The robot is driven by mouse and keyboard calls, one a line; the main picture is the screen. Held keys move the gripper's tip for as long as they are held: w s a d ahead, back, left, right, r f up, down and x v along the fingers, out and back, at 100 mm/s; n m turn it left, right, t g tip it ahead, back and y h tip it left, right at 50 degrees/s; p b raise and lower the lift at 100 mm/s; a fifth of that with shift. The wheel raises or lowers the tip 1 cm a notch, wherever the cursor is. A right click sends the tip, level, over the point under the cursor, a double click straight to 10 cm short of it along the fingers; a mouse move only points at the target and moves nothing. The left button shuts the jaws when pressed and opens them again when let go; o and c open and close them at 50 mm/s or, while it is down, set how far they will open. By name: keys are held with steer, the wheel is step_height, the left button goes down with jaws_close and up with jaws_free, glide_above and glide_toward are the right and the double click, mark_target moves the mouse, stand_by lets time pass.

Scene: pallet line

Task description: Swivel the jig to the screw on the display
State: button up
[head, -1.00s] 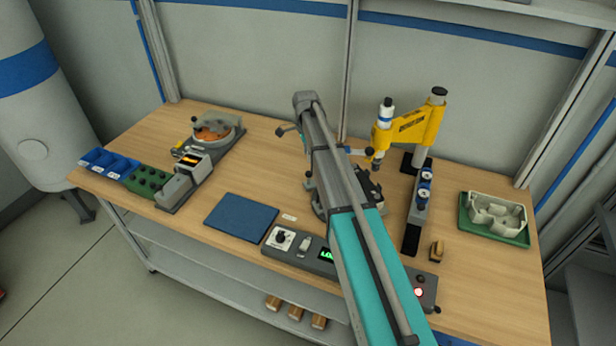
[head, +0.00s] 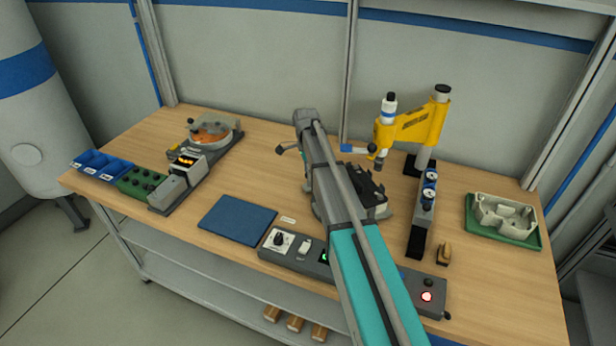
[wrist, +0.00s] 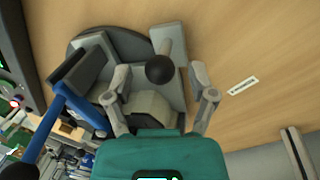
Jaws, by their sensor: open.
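The jig (head: 372,196) is a dark clamp block on a round grey base, partly hidden behind my arm in the head view. In the wrist view, the jig's grey base (wrist: 125,48) lies below my gripper. A black ball knob (wrist: 160,69) on a short rod shows at the jig. My gripper (wrist: 160,75) is open, its two grey fingers on either side of the knob in the picture; I cannot tell the height gap. The head view hides the fingers. The green display (head: 323,256) on the front control panel is almost wholly covered by my arm, its text unreadable.
A yellow screwdriver arm (head: 415,124) on a post stands right of the jig. A green tray (head: 510,236) holds a pale housing at right. A blue mat (head: 237,220) lies left of the jig. A screw feeder (head: 212,134) and blue bins (head: 103,163) stand at left.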

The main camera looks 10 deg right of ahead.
steer(key=shift+f, duration=0.15)
jaws_close()
stand_by(0.4)
